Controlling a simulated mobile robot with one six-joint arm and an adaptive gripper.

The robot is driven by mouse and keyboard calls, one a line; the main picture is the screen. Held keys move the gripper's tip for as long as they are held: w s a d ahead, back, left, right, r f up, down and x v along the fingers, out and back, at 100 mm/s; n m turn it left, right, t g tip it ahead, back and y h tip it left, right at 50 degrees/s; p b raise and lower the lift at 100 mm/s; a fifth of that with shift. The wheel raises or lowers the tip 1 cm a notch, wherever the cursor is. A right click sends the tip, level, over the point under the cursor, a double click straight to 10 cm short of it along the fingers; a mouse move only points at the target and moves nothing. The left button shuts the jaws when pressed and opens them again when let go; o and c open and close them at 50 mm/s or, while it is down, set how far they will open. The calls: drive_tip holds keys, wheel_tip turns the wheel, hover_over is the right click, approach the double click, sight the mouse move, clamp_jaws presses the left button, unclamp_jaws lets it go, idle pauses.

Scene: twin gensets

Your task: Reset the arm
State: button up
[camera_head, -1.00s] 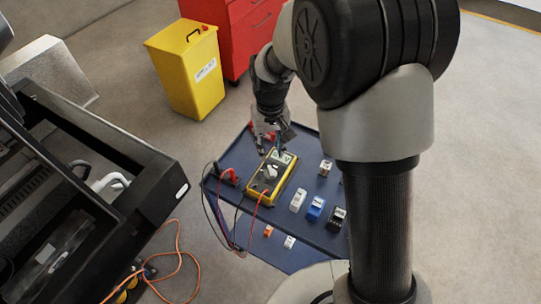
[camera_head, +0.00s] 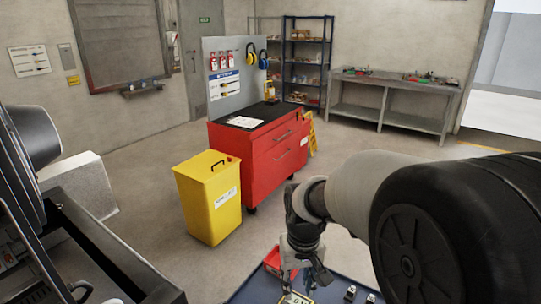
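My arm comes in from the lower right, its large black and grey joint close to the camera. My gripper (camera_head: 310,277) hangs at the bottom middle, above a blue tray (camera_head: 252,290). The top of a yellow multimeter (camera_head: 296,298) shows just below the gripper at the picture's bottom edge. Whether the gripper touches anything, and how far apart its fingers are, is too small to tell.
A yellow bin (camera_head: 208,207) and a red tool cabinet (camera_head: 262,150) stand behind the tray. A red bin (camera_head: 279,262) sits on the tray beside the gripper. Black machinery (camera_head: 105,255) stands at left. A workbench (camera_head: 392,97) and shelving (camera_head: 307,60) stand far back.

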drive_tip(key=s+d+r+t, duration=0.1)
drive_tip(key=s+d+r, duration=0.1)
drive_tip(key=s, duration=0.5)
drive_tip(key=s+d+r+m+t, duration=0.1)
drive_tip(key=s+d+r, duration=0.2)
drive_tip(key=s+r, duration=0.2)
drive_tip(key=s+d+r+t, duration=0.1)
drive_tip(key=s+r, duration=0.3)
drive_tip(key=s, duration=0.5)
drive_tip(key=shift+s+d+r+m+t, duration=0.15)
drive_tip(key=shift+d+m+t, duration=0.25)
drive_tip(key=shift+d, duration=0.4)
